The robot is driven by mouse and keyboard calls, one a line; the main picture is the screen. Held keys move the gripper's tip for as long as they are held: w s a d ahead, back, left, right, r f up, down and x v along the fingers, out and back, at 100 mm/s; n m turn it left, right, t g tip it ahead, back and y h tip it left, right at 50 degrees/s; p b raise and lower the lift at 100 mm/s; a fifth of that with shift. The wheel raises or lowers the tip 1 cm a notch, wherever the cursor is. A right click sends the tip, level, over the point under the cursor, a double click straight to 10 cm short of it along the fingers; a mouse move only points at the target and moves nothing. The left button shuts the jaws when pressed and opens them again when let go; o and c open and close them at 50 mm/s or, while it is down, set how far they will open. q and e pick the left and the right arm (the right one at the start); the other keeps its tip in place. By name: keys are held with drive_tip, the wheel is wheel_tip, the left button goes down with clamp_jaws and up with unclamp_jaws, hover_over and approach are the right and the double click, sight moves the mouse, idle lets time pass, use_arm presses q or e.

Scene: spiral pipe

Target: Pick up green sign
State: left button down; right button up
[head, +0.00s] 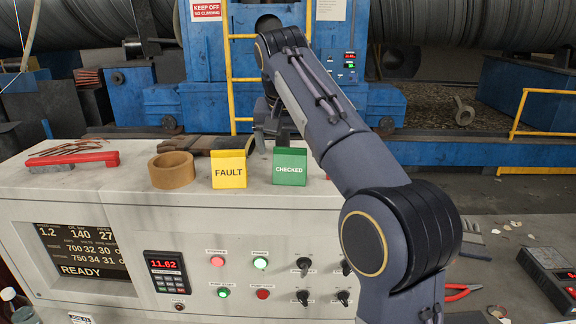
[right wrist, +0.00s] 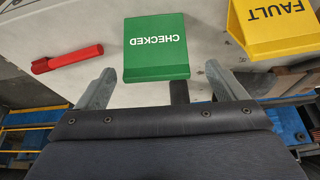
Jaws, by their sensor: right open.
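The green sign (head: 290,167) reads CHECKED and stands upright on the light grey console top. It also shows in the right wrist view (right wrist: 156,48), upside down, beyond and between the finger directions. My right gripper (head: 271,132) is behind the sign in the head view, with its hand partly hidden by the arm. In the right wrist view my right gripper (right wrist: 160,70) has its fingers spread wide, with nothing held between them. Whether a finger touches the sign cannot be told. My left gripper is in neither view.
A yellow FAULT sign (head: 229,169) stands just left of the green one. A tape roll (head: 171,170) and a red-handled brush (head: 73,160) lie further left. A red tool (right wrist: 68,59) lies on the other side of the green sign. Buttons and knobs cover the console front.

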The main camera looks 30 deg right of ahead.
sight(290, 156)
drive_tip(key=x, duration=0.4)
drive_tip(key=shift+s+d+f, duration=0.15)
drive_tip(key=shift+s+f, duration=0.15)
drive_tip(key=shift+w+f, duration=0.2)
drive_tip(key=shift+f, duration=0.05)
drive_tip(key=c, duration=1.1)
drive_tip(key=shift+o, duration=0.2)
drive_tip(key=shift+r, duration=0.2)
